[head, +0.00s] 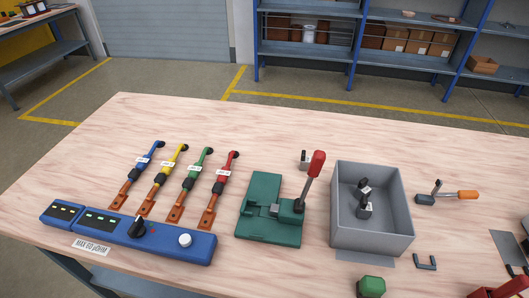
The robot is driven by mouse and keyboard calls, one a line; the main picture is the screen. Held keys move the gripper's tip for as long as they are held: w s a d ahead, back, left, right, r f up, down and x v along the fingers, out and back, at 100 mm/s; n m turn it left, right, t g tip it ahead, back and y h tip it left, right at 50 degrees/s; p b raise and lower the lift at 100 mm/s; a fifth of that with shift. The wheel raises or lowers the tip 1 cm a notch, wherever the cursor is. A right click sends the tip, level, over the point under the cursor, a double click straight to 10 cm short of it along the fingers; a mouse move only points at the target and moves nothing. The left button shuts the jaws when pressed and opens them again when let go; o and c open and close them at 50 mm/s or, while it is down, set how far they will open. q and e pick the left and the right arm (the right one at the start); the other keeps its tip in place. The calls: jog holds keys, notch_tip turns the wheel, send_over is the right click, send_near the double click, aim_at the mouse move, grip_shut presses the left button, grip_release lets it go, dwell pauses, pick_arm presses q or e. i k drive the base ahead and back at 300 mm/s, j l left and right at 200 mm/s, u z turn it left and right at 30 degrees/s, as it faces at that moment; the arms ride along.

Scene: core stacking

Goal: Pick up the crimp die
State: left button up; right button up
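Several small dark grey metal pieces with white labels look like dies. One small labelled block (304,161) stands on the table behind the green press (262,218), near its red-knobbed lever. Two more labelled pieces, an upper one (363,188) and a lower one (364,210), are inside the open grey bin (343,237). The labels are too small to read, so I cannot tell which piece is the crimp die. Neither of my grippers shows in the head view.
A blue meter unit (150,243) with four coloured probes lies at the left of the wooden table (250,125). An orange-handled tool (452,196) and a dark U-shaped bracket (426,263) lie right of the bin. A green object (371,286) is at the front edge. The table's back is clear.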

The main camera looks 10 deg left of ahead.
aim_at(305, 160)
jog(key=k+j+u, duration=0.1)
jog(key=j+u, duration=0.2)
jog(key=u, duration=0.2)
jog(key=k+j+u, duration=0.1)
jog(key=j+u, duration=0.2)
jog(key=u, duration=0.2)
